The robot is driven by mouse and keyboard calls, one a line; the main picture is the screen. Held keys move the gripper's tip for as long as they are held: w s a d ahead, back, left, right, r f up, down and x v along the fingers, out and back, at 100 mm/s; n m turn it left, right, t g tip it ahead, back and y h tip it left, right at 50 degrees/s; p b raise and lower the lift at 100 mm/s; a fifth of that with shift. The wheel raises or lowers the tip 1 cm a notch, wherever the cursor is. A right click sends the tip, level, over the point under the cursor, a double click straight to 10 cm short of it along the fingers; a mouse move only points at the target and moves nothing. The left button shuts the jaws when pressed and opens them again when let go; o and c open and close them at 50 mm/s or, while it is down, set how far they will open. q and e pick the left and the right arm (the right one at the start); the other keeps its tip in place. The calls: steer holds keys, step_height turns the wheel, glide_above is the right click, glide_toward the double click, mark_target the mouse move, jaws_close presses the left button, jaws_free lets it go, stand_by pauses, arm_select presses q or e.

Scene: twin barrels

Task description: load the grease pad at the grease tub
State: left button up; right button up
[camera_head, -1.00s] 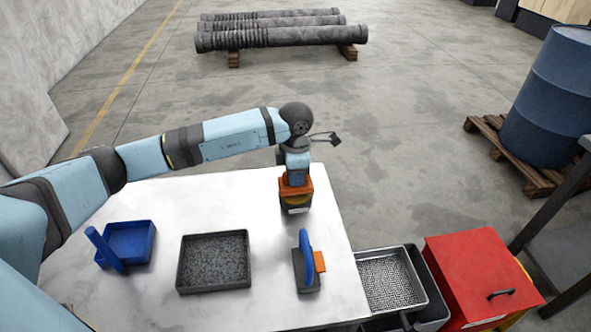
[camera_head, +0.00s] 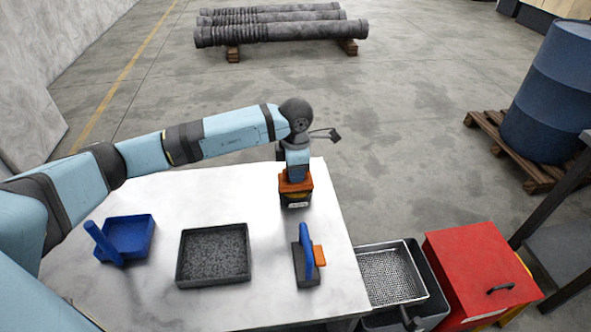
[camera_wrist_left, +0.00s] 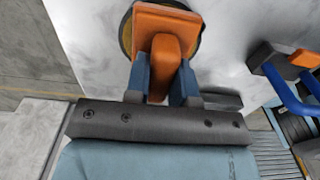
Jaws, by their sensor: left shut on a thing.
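My left gripper (camera_head: 297,172) points down at the far right part of the white table. In the left wrist view its two blue fingers (camera_wrist_left: 161,84) are shut on the upright orange handle of the grease pad (camera_wrist_left: 166,50). The orange pad (camera_head: 296,185) is over the grease tub (camera_head: 297,201), a dark round tub with a pale label. The tub's yellowish rim (camera_wrist_left: 126,36) shows around the pad in the left wrist view. The pad's underside is hidden, so I cannot tell whether it touches the grease. My right gripper is not in view.
A blue-handled tool (camera_head: 306,252) with a dark block and orange piece lies nearer on the table. A dark tray (camera_head: 181,270) of grey grit and a blue tray (camera_head: 147,232) stand left. A metal basket (camera_head: 392,274) and red box (camera_head: 478,265) are beside the table.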

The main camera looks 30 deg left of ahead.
arm_select(q)
steer(key=shift+f, duration=0.45)
steer(key=shift+f+b, duration=0.1)
steer(key=shift+b, duration=0.3)
stand_by(1.1)
steer(key=shift+r+p, duration=1.2)
steer(key=shift+r, duration=1.15)
steer(key=shift+r+p, duration=0.55)
steer(key=shift+r, duration=0.7)
